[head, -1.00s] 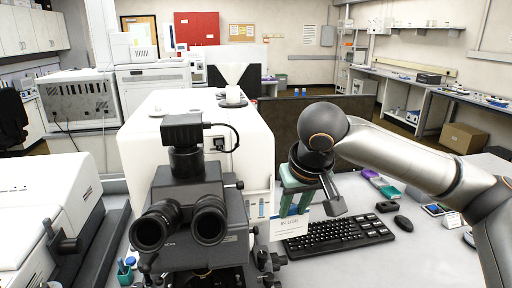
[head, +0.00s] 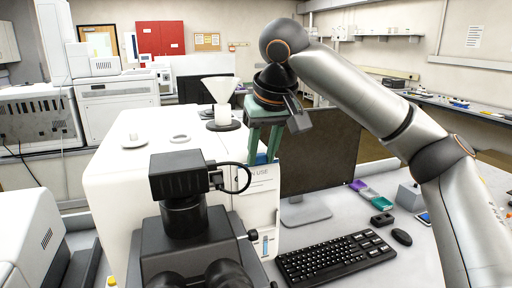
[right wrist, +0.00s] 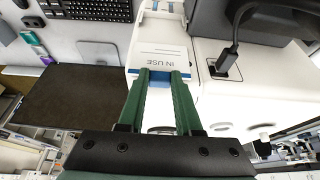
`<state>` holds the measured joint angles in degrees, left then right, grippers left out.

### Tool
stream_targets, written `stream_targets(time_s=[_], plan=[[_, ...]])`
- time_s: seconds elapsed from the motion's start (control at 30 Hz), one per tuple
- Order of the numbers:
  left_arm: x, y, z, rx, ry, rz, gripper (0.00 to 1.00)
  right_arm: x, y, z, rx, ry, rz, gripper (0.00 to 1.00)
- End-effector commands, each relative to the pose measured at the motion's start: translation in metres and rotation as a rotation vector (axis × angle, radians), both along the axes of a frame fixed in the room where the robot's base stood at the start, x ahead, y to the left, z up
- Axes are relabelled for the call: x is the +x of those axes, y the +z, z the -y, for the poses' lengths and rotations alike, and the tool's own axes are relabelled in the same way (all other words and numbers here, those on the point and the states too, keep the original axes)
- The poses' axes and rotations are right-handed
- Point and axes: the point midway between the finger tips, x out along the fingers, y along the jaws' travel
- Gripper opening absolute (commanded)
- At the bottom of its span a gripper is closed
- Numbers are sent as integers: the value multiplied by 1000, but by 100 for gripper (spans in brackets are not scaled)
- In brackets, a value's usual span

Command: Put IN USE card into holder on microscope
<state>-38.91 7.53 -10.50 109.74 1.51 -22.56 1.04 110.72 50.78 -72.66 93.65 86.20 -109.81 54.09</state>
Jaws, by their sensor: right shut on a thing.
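The IN USE card (head: 258,184) is white with dark lettering. It hangs from the green fingertips of my right gripper (head: 262,158), in front of the right part of the microscope's white body (head: 125,190). The right wrist view shows the card (right wrist: 160,58) at the tips of the shut right gripper (right wrist: 164,72). A small holder-like piece with a blue mark (head: 265,243) is on the microscope's side, below the card in the picture. Whether the card touches it cannot be told. The microscope's black head (head: 185,190) stands to the left. My left gripper is not seen.
A monitor (head: 325,150) stands just right of my right gripper. A keyboard (head: 335,258) and mouse (head: 401,237) lie on the desk. A black cable (head: 246,178) loops from the microscope head close to the card.

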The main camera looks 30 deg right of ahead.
Motion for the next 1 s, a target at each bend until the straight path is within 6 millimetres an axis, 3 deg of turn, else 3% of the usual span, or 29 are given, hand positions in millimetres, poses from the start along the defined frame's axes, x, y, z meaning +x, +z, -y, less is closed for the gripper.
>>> stream_targets(time_s=[0.47,1.0], plan=[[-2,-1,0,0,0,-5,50,-1,-38,1,-1,-1,-3,0],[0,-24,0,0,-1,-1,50,-1,-83,0,0,1,-3,0]])
